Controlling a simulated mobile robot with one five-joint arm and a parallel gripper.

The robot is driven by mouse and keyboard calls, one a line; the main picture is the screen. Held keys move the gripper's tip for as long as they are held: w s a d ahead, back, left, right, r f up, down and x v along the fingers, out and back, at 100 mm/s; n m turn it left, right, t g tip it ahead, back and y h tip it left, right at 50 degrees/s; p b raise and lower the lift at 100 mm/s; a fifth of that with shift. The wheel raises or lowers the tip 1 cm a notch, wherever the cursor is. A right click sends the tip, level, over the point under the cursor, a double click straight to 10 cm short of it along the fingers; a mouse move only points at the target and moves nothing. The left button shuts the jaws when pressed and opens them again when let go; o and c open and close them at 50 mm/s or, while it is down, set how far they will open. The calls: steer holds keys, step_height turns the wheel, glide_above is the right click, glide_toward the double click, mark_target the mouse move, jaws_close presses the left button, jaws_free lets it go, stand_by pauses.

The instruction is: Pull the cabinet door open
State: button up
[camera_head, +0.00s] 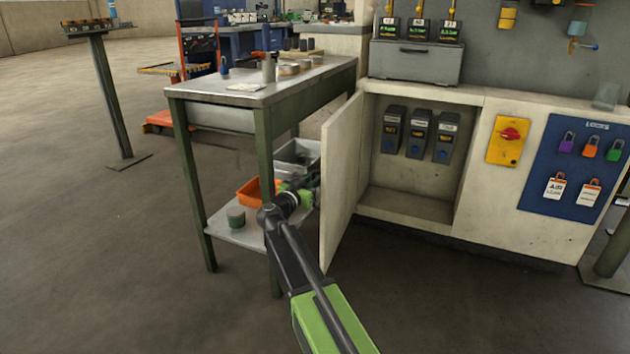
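The cabinet door (341,180) is pale, hinged on the left of the cabinet (480,215), and stands swung well out from it. The opening (410,205) behind it is in full view, with several dark grey units inside. My arm reaches up from the bottom of the picture to the left of the door. My gripper (308,190) is small here, on the door's left, outer side, near its free edge. I cannot tell whether it touches the door. Its fingers are too small and dark to tell whether they are open or shut.
A metal bench (255,90) stands close left of the door, and its lower shelf (250,236) holds an orange bin (256,190), a grey bin (297,155) and a round tin (236,216). A blue lock board (582,168) and a yellow switch plate (508,140) are right. The front floor is clear.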

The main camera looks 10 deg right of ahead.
steer(key=v, duration=1.7)
steer(key=shift+s+a, duration=0.15)
